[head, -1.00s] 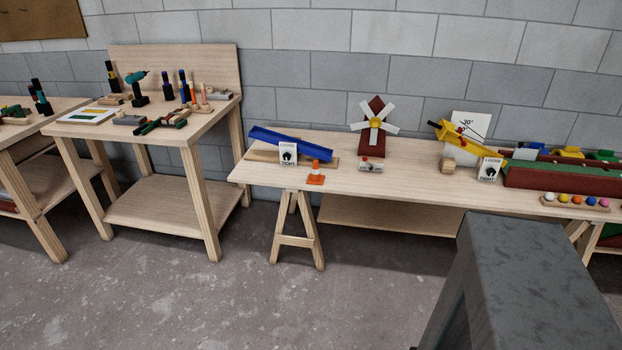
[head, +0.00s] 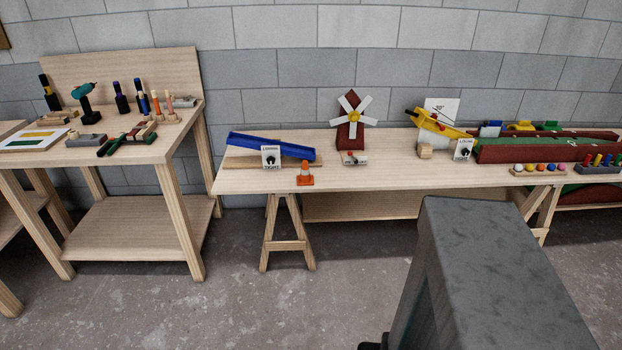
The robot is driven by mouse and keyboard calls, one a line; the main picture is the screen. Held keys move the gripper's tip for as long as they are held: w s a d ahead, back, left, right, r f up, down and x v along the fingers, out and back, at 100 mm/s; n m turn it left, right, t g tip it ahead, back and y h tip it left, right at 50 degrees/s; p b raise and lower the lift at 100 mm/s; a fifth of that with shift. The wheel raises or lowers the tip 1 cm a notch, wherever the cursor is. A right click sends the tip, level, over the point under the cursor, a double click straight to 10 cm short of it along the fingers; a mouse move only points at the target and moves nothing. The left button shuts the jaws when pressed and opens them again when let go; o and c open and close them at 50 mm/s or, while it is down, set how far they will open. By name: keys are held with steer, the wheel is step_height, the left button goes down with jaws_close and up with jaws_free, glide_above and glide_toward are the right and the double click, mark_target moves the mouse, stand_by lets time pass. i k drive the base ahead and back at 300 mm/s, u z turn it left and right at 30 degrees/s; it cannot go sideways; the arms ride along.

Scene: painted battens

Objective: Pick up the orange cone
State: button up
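The orange cone (head: 305,174) stands upright near the front edge of the long wooden table (head: 375,178), toward its left end. It has a pale band and a square orange base. A blue ramp (head: 270,146) and a white card with a black knob (head: 270,158) stand just behind and left of it.
A red windmill (head: 351,122) and a small block with a red button (head: 354,158) stand behind the cone to the right. A tall workbench with tools (head: 125,152) stands left. A yellow ramp (head: 440,125) and a red trough (head: 540,149) lie right. Concrete floor in front is clear.

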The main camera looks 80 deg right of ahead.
mark_target(305, 179)
steer(key=z, duration=0.45)
steer(key=i, duration=0.55)
steer(key=z, duration=0.8)
steer(key=i, duration=0.5)
steer(key=z, duration=0.2)
